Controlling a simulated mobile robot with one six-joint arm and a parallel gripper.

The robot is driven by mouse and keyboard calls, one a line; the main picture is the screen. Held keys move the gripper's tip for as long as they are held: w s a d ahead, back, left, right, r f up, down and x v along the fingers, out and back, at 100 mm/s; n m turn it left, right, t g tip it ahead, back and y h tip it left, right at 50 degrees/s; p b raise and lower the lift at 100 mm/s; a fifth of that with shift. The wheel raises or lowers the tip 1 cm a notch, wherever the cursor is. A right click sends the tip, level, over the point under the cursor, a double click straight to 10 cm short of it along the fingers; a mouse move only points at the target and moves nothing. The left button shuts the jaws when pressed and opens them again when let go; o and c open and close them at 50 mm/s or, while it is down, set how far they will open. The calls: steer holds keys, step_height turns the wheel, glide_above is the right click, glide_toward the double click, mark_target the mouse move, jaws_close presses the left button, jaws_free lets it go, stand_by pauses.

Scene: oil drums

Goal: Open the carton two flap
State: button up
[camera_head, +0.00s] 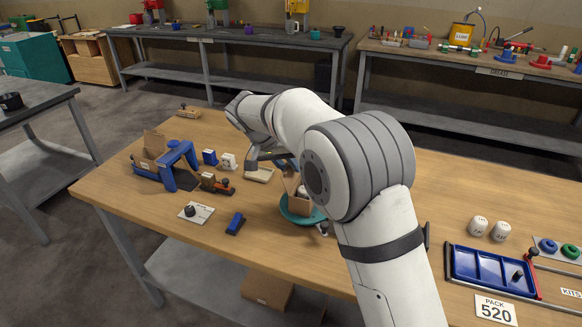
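A small brown carton (294,203) stands on a teal round base (301,219) near the middle of the bench; its upper part looks open, and my arm covers part of it. Another brown cardboard piece (154,144), which looks like a carton with a raised flap, stands at the left by a blue arch-shaped stand (177,163). I cannot tell which one is carton two. My gripper (253,165) hangs from the arm, left of and above the carton on the teal base. It appears apart from both cartons. Its fingers are too small and dark to judge.
A pale tray (260,174), small blue blocks (235,223) and a grey plate with a black knob (196,212) lie around the gripper.

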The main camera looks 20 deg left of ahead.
steer(key=shift+w+d+f, duration=0.2)
steer(key=shift+w+f, duration=0.05)
steer(key=shift+f, duration=0.25)
steer(key=shift+c, duration=0.2)
